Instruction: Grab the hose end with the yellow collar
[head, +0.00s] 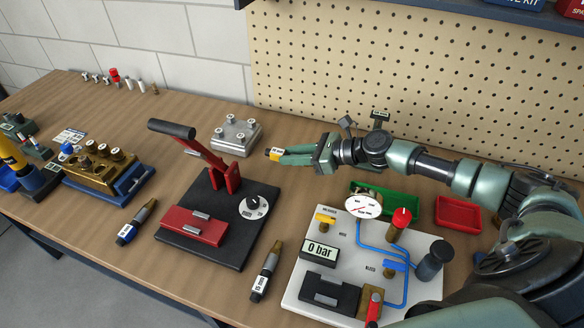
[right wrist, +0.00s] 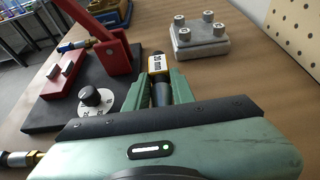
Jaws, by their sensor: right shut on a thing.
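The hose end with the yellow collar (head: 273,154) is between the fingertips of my right gripper (head: 290,154), which is shut on it, right of the red-levered press. In the right wrist view the yellow collar with its white label (right wrist: 157,63) sticks out beyond the fingertips (right wrist: 158,88), and the dark body lies between the fingers. Whether it touches the table is hard to tell. A hose end with a blue collar (head: 130,231) lies left of the press. Another with a white label (head: 261,283) lies in front of it. My left gripper is in neither view.
The black press base (head: 205,195) with red lever and dial stands mid-table. A grey metal block (head: 236,135) is behind it. A gauge panel (head: 310,275), green tray (head: 400,205) and red tray (head: 458,214) are at right. A brass block (head: 95,170) is at left. Pegboard closes the back.

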